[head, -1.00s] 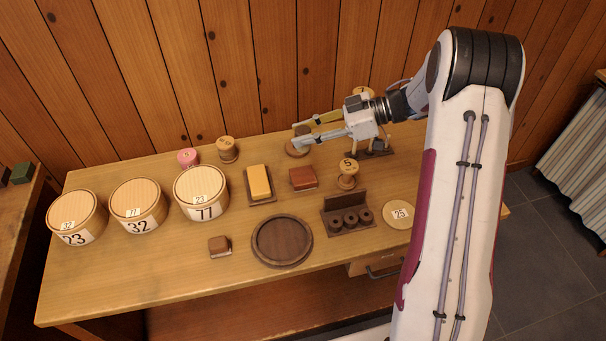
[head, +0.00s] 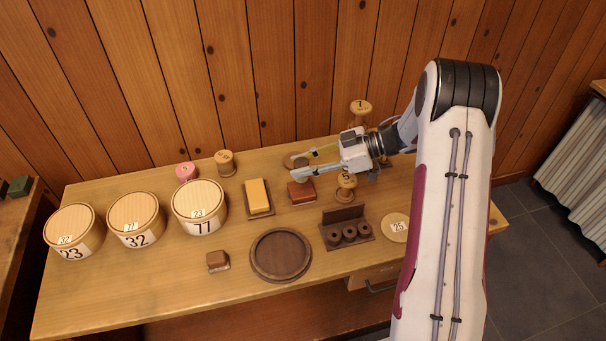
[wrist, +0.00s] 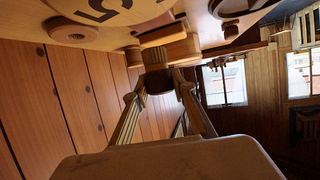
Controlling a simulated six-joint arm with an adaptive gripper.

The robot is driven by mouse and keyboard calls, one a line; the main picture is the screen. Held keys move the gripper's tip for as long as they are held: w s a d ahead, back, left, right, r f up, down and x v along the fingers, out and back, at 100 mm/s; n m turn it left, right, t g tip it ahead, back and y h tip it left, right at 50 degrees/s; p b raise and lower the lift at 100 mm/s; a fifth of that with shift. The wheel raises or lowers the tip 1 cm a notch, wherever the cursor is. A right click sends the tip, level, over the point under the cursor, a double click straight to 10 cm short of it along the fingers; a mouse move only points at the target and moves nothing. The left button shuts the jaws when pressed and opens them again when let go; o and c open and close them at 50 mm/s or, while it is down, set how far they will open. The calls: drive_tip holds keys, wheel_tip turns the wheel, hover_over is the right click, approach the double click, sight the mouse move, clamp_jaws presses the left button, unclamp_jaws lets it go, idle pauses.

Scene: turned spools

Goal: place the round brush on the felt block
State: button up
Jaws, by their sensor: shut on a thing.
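The round brush (wrist: 160,81), a small cylinder with a dark part and a paler part, is held between my gripper's fingers in the wrist view. In the head view my gripper (head: 298,168) is shut on it, and the fingers hide most of it. The felt block, seemingly the reddish-brown block (head: 301,192) with a dark base, lies on the table just in front of and below the fingertips. The brush appears held above the table, apart from the block; its exact height is unclear.
A spool marked 5 (head: 346,187) stands close to the right of the block. A yellow block on a dark tray (head: 258,213) lies to the left. A round dark tray (head: 281,276) and a dark rack (head: 346,238) are in front. Round boxes (head: 199,207) stand further left.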

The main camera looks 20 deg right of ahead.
drive_tip(key=shift+f, duration=1.85)
drive_tip(key=shift+f, duration=0.1)
drive_tip(key=o, duration=1)
drive_tip(key=v, duration=1.2)
drive_tip(key=shift+a, duration=0.1)
